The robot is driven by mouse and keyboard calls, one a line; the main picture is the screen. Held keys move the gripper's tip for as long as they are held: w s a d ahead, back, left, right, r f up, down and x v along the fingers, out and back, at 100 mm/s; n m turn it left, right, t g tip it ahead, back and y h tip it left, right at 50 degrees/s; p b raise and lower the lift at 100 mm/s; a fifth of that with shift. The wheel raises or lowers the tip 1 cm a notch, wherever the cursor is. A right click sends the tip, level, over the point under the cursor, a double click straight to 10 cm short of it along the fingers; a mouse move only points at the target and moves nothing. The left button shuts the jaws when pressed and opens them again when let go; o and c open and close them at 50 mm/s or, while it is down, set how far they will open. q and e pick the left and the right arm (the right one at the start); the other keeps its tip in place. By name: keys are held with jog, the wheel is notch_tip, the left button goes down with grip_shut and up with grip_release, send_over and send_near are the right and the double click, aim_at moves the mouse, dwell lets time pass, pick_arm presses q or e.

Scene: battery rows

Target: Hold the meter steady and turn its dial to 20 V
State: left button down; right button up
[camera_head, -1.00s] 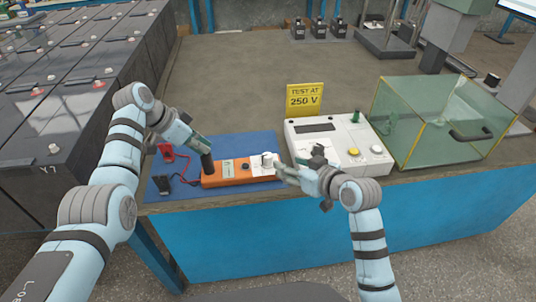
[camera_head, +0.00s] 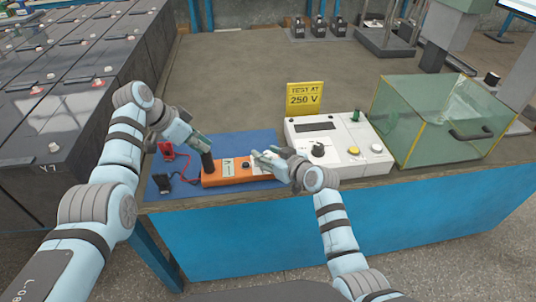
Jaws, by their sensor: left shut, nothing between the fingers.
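The orange meter (camera_head: 225,180) lies on the blue mat (camera_head: 262,138). My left gripper (camera_head: 206,165) is shut, with its dark fingertips down at the meter's left end, seemingly touching it. A small dark button (camera_head: 246,166) and a pale label (camera_head: 228,167) show on the meter's top. My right gripper (camera_head: 258,158) is over the meter's right end, where its fingers cover the pale dial. I cannot tell whether the fingers grip the dial or only hover around it. The dial's setting cannot be read.
Red and black leads (camera_head: 167,151) lie left of the meter. A white instrument (camera_head: 340,150) with a knob and buttons stands to the right, before a yellow sign (camera_head: 305,99) reading "TEST AT 250 V". A clear glass box (camera_head: 430,125) is further right. The bench behind is mostly clear.

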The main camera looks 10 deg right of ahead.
grip_shut()
jog(key=shift+m+t+h, duration=0.3)
jog(key=shift+m+h, duration=0.5)
jog(key=shift+h, duration=0.1)
jog(key=shift+o, duration=1.5)
grip_release()
jog(key=shift+s, duration=0.15)
